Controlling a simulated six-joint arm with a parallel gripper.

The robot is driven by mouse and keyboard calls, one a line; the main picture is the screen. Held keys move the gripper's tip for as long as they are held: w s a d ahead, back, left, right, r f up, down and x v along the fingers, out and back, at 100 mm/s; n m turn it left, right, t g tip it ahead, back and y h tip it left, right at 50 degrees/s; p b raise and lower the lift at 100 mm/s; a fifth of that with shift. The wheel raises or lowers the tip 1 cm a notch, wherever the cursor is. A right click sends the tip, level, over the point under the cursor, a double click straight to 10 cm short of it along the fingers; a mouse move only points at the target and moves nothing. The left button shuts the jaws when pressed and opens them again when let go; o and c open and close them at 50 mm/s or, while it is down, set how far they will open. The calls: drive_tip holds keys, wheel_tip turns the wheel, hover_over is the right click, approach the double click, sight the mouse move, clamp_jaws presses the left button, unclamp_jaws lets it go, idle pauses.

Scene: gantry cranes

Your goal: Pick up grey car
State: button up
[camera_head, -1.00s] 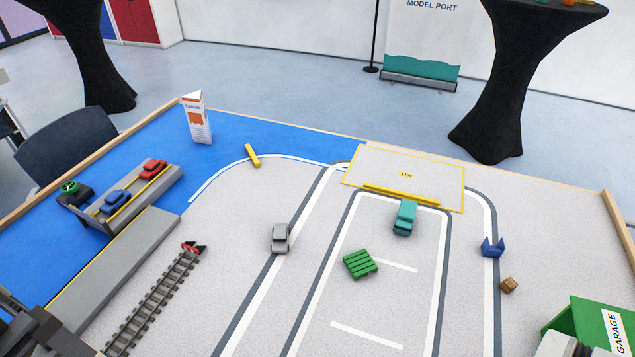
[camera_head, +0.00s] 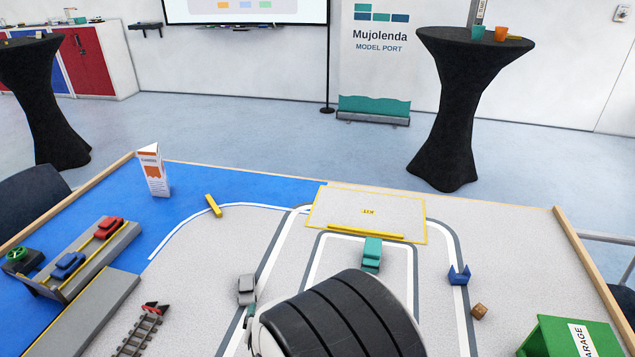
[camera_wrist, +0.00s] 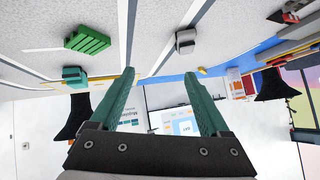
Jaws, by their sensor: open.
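The grey car (camera_head: 247,290) stands on the left stretch of road, near the white edge line. In the wrist view the grey car (camera_wrist: 186,41) shows beyond the fingertips, above the right finger and apart from both. My gripper (camera_wrist: 158,75) is open, with two teal fingers and nothing between them. In the head view my dark arm covers the lower middle, and a bit of teal finger shows just below the car. How high the fingers are is hard to tell.
A teal vehicle (camera_head: 371,254) stands by a yellow bar. A green pallet (camera_wrist: 87,40) shows in the wrist view. A grey carrier (camera_head: 100,270) with a red and a blue car is at left. A blue piece (camera_head: 458,275), brown block (camera_head: 479,311) and green garage (camera_head: 570,338) are at right.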

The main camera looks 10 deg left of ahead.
sight(246, 285)
drive_tip(key=a+f+n+t, duration=0.1)
drive_tip(key=a, duration=0.1)
drive_tip(key=s+a+f+n+t, duration=0.1)
drive_tip(key=a, duration=0.1)
drive_tip(key=s+a+f+n+t+y, duration=0.1)
drive_tip(key=a+f, duration=0.1)
drive_tip(key=shift+s, duration=0.2)
drive_tip(key=x, duration=1.5)
drive_tip(key=shift+w+a+r, duration=0.2)
drive_tip(key=shift+w+a, duration=0.05)
drive_tip(key=shift+w, duration=0.15)
clamp_jaws()
